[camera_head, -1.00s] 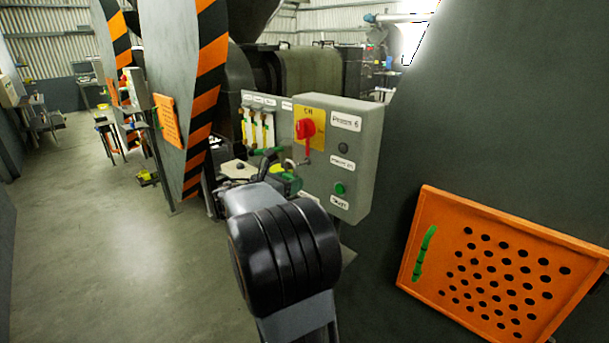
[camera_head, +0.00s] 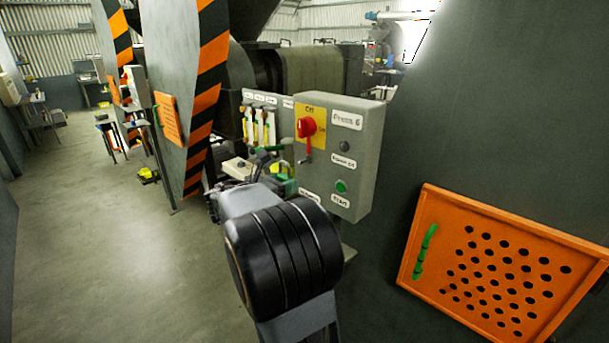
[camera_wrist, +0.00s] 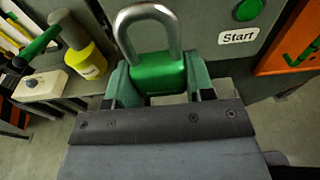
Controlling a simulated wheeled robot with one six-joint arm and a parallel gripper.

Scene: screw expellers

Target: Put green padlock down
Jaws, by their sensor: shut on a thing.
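The green padlock (camera_wrist: 157,75) with its grey metal shackle is held between the two fingers of my gripper (camera_wrist: 158,82) in the wrist view. The shackle points up in that picture, in front of the grey control box. In the head view my arm hides most of my gripper (camera_head: 282,184), which is beside the lower left of the box; only bits of green show there. I cannot tell whether the padlock touches anything beneath it.
The grey control box (camera_head: 357,180) has a red switch (camera_head: 307,127) and a green Start button (camera_head: 341,186). A shelf (camera_wrist: 62,85) left of my gripper carries a yellow item (camera_wrist: 88,62) and a whitish block (camera_wrist: 40,87). An orange perforated panel (camera_head: 440,280) is at right.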

